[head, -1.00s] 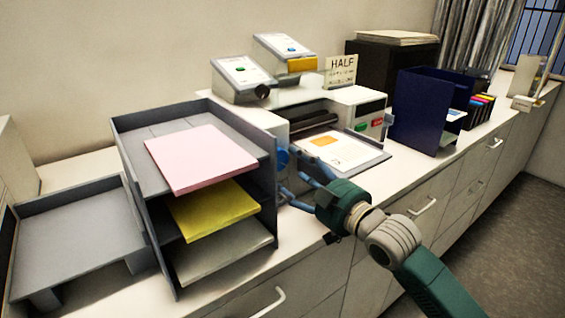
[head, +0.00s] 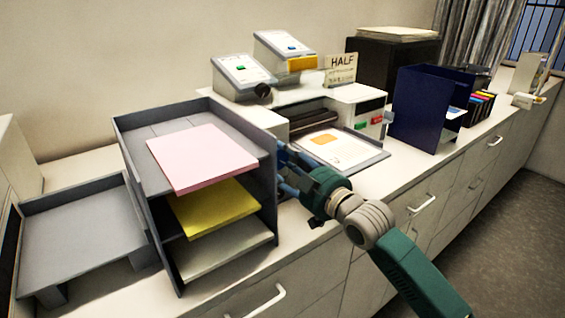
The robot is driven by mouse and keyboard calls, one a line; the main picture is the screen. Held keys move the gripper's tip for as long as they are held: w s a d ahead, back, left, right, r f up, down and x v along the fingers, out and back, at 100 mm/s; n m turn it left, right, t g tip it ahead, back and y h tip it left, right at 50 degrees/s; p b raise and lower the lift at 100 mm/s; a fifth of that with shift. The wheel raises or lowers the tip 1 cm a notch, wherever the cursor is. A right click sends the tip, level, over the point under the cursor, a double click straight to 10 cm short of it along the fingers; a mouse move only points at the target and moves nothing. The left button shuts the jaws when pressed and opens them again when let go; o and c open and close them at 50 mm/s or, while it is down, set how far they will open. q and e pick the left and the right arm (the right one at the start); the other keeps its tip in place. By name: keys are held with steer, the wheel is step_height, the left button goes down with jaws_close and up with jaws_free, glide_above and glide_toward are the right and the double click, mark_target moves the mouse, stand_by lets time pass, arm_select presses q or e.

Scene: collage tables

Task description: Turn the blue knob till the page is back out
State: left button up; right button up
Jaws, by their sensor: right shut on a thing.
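The blue knob (head: 281,147) sits on the left side of the white printer (head: 362,108); most of it is hidden by my fingers and the grey tray stack. My right gripper (head: 285,170) is shut on the knob, its fingertips partly hidden behind the stack. The page (head: 345,155), white with an orange square and lines of text, lies on the printer's grey front tray (head: 374,163), with its far edge near the dark slot. My left gripper is not in view.
The grey tray stack (head: 265,190), holding pink, yellow and pale paper, stands close left of my right gripper. A navy holder (head: 420,108) stands right of the printer. Two small panels (head: 240,73) and a HALF sign (head: 341,72) stand behind. Counter front is clear.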

steer(key=shift+r+m+p, duration=0.1)
steer(key=shift+m+p, duration=0.25)
steer(key=shift+m, duration=0.05)
steer(key=m+p, duration=0.2)
steer(key=m, duration=0.1)
steer(key=shift+m, duration=0.8)
steer(key=o, duration=1.1)
steer(key=shift+o, duration=0.2)
